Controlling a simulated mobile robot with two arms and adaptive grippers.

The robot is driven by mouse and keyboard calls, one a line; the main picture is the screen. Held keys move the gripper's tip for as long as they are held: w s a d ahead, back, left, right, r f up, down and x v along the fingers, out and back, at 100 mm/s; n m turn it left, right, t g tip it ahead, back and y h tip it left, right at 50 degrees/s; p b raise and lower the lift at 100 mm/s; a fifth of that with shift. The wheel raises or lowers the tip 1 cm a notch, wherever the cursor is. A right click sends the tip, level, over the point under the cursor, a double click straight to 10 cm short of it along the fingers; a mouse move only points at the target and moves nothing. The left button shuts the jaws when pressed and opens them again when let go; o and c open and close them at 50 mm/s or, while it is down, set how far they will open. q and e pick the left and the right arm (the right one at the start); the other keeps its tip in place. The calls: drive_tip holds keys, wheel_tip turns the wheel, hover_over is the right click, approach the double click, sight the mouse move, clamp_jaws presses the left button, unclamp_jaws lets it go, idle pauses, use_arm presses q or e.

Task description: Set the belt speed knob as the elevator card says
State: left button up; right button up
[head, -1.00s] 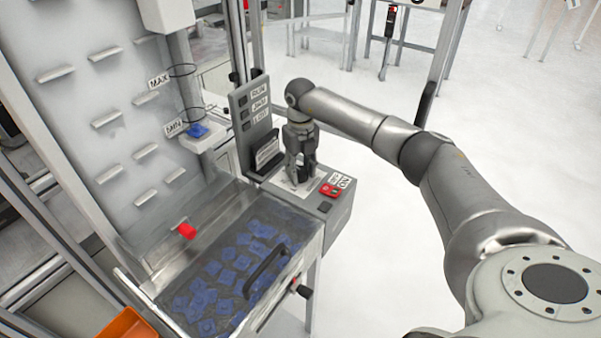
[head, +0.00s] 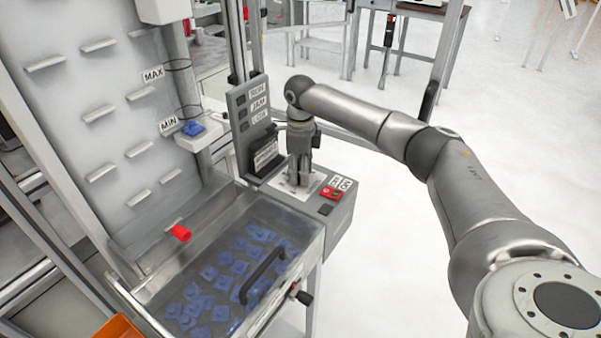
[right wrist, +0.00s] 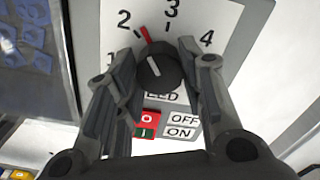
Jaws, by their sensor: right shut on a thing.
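The belt speed knob (right wrist: 158,70) is black and round, on a white dial plate with the figures 1 to 4. A red stripe at its upper edge lies between 2 and 3, nearer 2. A short white line shows on its face. My right gripper (right wrist: 159,60) has one finger on each side of the knob and is shut on it. In the head view my right gripper (head: 299,178) points down at the control box and hides the knob. A card (head: 265,154) stands in a dark holder behind the gripper; its text is too small to read. My left gripper is out of view.
Red and green buttons (head: 331,192) with OFF and ON labels sit close to the gripper. A panel with RUN and JAM labels (head: 258,104) rises behind. A hopper (head: 318,243) of blue parts and the cleated elevator belt (head: 70,110) lie left. Clear floor lies right.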

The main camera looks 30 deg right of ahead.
drive_tip(key=shift+n, duration=1.2)
drive_tip(key=o, duration=1)
drive_tip(key=shift+o, duration=0.2)
drive_tip(key=shift+r, duration=0.15)
wheel_tip(320, 180, up, 12)
drive_tip(key=shift+f, duration=0.2)
